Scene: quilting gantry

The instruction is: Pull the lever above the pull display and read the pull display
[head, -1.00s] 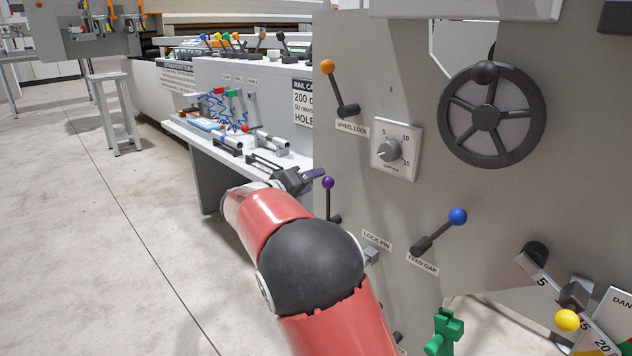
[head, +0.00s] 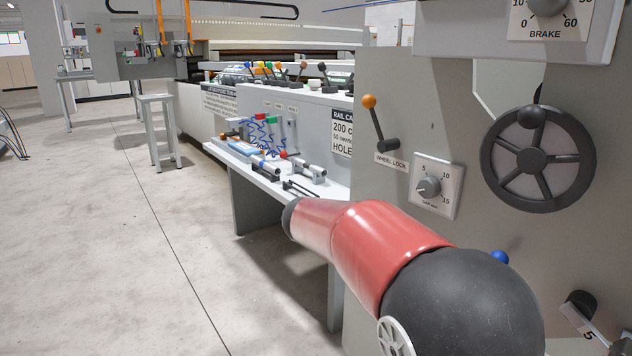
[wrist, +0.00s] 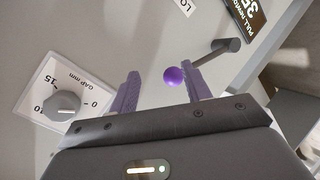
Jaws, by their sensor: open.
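In the wrist view, a lever (wrist: 216,54) with a purple ball knob (wrist: 174,76) stands out from the grey panel. My gripper (wrist: 162,77) is open, and the knob shows between its two purple fingers, closer to the right one; I cannot tell whether they touch. A dark display (wrist: 250,22) with a large "35" and partly legible text is cut off at the top right, near the lever's pivot; it seems to be the pull display. In the head view my arm hides the gripper, the purple knob and the display.
A gap dial (wrist: 66,104) is left of my fingers; it also shows in the head view (head: 430,186). The orange wheel-lock lever (head: 380,123), handwheel (head: 537,158) and blue knob (head: 499,257) are on the panel. A white bench (head: 260,178) stands left; open floor lies beyond.

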